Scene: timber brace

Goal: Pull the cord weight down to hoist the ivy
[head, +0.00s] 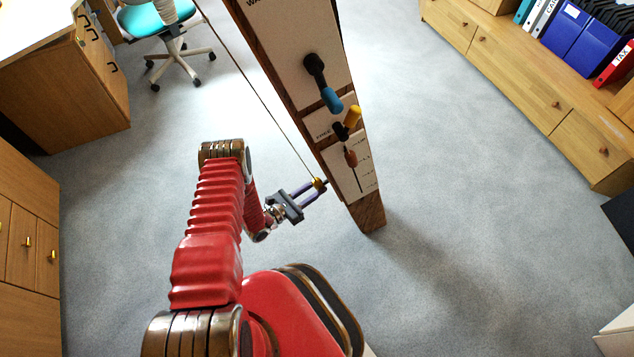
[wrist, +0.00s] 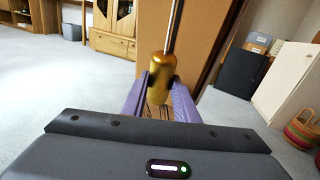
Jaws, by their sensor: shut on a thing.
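The cord weight (wrist: 157,85) is a small brass-coloured cylinder in the wrist view, hanging upright from a thin cord (wrist: 173,25). My gripper (wrist: 158,88) has its two purple fingers shut on it, one on each side. In the head view the gripper (head: 316,188) holds the weight (head: 319,183) low beside the left edge of the timber post (head: 370,211). The cord (head: 262,103) runs taut from the weight up and left out of the picture. The ivy is not in view.
A turquoise chair (head: 150,18) and wooden desk (head: 75,75) stand at the upper left. Shelves with binders (head: 590,40) stand right. Carpet between is clear.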

